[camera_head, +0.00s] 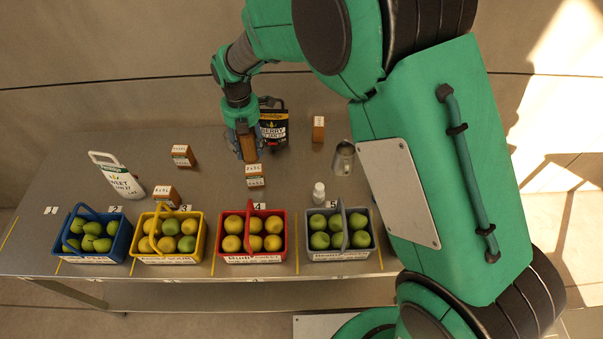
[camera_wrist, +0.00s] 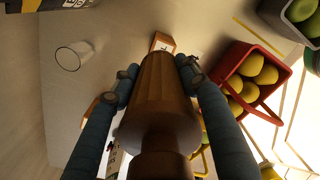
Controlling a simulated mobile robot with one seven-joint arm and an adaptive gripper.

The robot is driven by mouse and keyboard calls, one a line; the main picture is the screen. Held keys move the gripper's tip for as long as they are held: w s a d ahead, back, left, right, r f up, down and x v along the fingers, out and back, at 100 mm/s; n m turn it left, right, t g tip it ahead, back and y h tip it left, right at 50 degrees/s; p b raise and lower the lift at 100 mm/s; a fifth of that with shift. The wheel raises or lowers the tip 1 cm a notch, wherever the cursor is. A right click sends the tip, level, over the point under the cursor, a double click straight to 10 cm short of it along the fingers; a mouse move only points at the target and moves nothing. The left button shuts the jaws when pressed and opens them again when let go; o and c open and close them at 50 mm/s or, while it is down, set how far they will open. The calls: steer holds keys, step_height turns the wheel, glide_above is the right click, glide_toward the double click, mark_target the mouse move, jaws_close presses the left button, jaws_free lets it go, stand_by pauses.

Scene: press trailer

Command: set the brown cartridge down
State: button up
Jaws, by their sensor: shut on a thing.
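The brown cartridge (camera_wrist: 160,95) is a wood-coloured cylinder with a narrower dark end, seen large in the wrist view. My gripper (camera_wrist: 159,70) is shut on it, with one blue-grey finger on each side. In the head view, my gripper (camera_head: 246,148) points down over the back middle of the steel table, and the cartridge (camera_head: 248,148) shows as a brown piece between the fingers. Its lower end is partly hidden behind a labelled block, so I cannot tell whether it touches the table.
A brown block with white labels (camera_head: 255,176) stands just in front of my gripper. A metal pitcher (camera_head: 344,160) and white bottle (camera_head: 319,194) are to the right. Several fruit baskets, including a red one (camera_head: 252,257), line the front edge.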

steer(key=w+d+m, duration=0.1)
steer(key=w+d, duration=0.3)
steer(key=d, duration=1.2)
steer(key=shift+d+f, duration=0.15)
steer(key=shift+f, duration=1.1)
steer(key=shift+d+f, duration=0.1)
steer(key=shift+f, duration=1.1)
steer(key=shift+f+b, duration=0.4)
steer(key=shift+f, duration=2.75)
steer(key=shift+f, duration=1.85)
steer(key=shift+f+b, duration=0.15)
steer(key=shift+b, duration=0.15)
